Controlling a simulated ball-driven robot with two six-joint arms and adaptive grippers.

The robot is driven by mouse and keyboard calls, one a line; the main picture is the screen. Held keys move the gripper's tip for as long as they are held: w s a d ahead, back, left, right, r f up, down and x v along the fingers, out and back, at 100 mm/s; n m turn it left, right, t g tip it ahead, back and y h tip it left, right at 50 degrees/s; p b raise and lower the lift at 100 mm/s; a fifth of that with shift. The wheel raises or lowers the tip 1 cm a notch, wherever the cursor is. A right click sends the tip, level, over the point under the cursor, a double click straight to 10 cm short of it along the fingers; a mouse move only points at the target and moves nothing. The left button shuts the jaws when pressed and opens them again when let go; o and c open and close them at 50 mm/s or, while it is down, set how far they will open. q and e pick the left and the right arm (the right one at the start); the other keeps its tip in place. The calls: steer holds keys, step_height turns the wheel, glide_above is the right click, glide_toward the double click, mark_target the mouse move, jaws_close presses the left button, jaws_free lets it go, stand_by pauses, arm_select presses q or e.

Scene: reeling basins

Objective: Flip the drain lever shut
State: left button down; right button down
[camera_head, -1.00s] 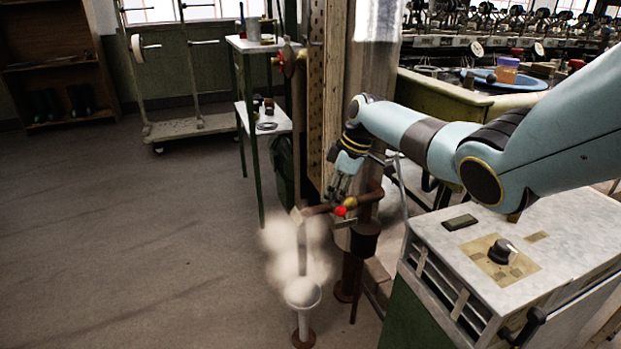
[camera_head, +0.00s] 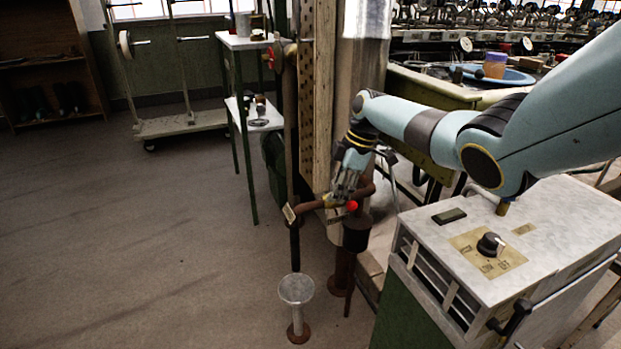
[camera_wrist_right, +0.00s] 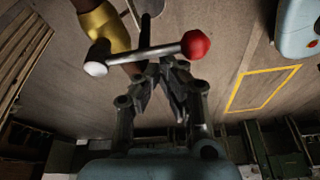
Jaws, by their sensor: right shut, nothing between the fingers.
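The drain lever is a silver bar with a red ball knob (camera_head: 351,206) on a brass valve body (camera_head: 330,201), set in a rusty pipe above a small funnel (camera_head: 296,289). No steam shows at the pipe. In the wrist view the lever bar (camera_wrist_right: 150,52) runs crosswise, its red knob (camera_wrist_right: 195,44) to the right and the brass body (camera_wrist_right: 105,27) at upper left. My right gripper (camera_head: 342,196) is shut and empty, right at the lever; its fingertips (camera_wrist_right: 163,68) are just below the bar in the wrist view. Contact cannot be told. My left gripper is out of view.
A control cabinet (camera_head: 560,225) with a black dial stands at right, under my right arm. A wooden post and a metal column (camera_head: 364,70) rise behind the valve. A green-legged stand (camera_head: 240,42) is behind.

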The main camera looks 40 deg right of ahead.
stand_by(0.4)
